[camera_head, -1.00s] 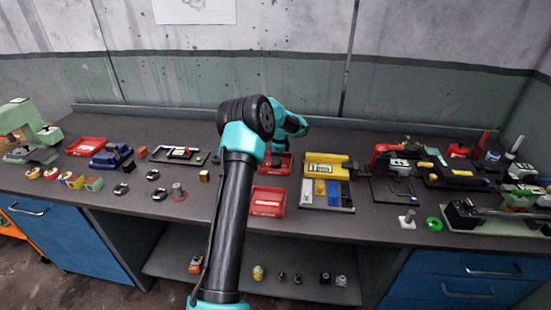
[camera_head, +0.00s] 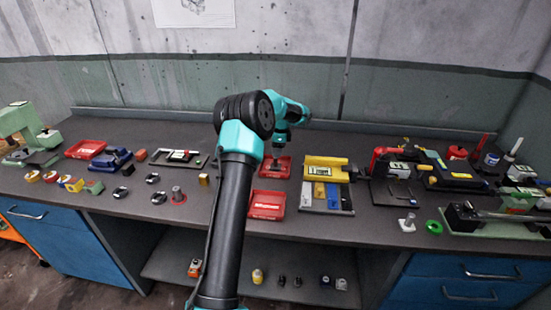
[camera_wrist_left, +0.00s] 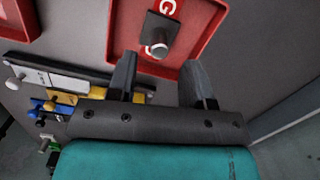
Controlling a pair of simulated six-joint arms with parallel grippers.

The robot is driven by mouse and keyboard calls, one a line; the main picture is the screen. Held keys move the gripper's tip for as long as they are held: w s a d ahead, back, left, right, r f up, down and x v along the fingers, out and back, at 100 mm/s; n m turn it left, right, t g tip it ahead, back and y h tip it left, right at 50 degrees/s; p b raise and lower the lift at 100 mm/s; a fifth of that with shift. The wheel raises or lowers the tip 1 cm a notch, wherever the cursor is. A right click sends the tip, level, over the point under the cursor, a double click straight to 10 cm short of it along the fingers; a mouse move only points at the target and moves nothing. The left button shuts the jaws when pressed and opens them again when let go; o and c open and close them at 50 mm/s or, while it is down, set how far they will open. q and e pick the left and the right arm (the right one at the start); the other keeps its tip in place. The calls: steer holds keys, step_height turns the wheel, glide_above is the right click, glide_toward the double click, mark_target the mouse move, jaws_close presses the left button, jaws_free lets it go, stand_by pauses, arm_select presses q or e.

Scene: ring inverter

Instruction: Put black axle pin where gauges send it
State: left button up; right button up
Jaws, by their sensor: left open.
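My left gripper (camera_wrist_left: 160,85) is open, its two dark fingers spread over a red tray (camera_wrist_left: 122,30) in the left wrist view. A black block-like piece with a shiny round metal end (camera_wrist_left: 160,35) lies in that tray, beyond and between the fingertips. I cannot tell for certain that it is the black axle pin. Nothing is between the fingers. In the head view the gripper (camera_head: 278,150) points down at the back red tray (camera_head: 285,167). A yellow gauge (camera_head: 326,162) with a lit display stands to its right. My right gripper is not in view.
Another red tray (camera_head: 267,205) lies in front, and a third red tray (camera_head: 85,149) at the far left. A grey rack (camera_head: 327,208) with coloured strips stands below the yellow gauge. Rings and small parts crowd the left; fixtures crowd the right.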

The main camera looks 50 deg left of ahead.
arm_select(q)
step_height(320, 180, up, 6)
steer(key=shift+w+d, duration=0.25)
steer(key=shift+w, duration=0.05)
